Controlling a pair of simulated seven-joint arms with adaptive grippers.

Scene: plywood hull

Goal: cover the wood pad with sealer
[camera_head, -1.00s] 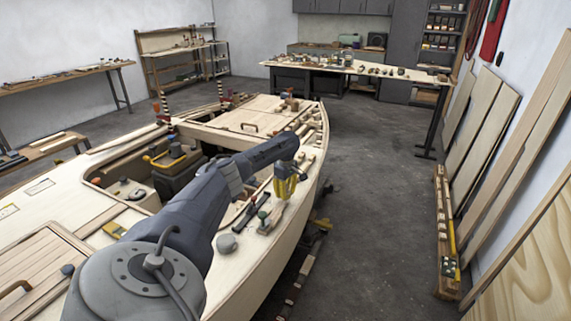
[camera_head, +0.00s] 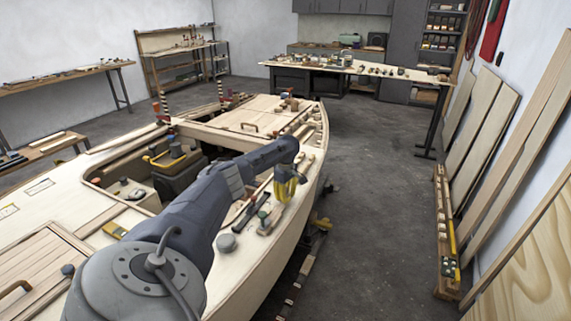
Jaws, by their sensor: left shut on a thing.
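My left arm reaches from the bottom left over the boat's pale plywood side deck. At its far end my left gripper (camera_head: 286,187) hangs low over the deck, small in view and partly hidden by my arm. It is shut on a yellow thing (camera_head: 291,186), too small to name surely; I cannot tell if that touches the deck. I cannot pick out the wood pad or any sealer on it. My right gripper is out of view.
A grey round thing (camera_head: 226,243), a dark-handled tool (camera_head: 252,211) and a small tool with a green part (camera_head: 264,219) lie on the deck near the gripper. The open cockpit holds a dark box (camera_head: 177,172).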

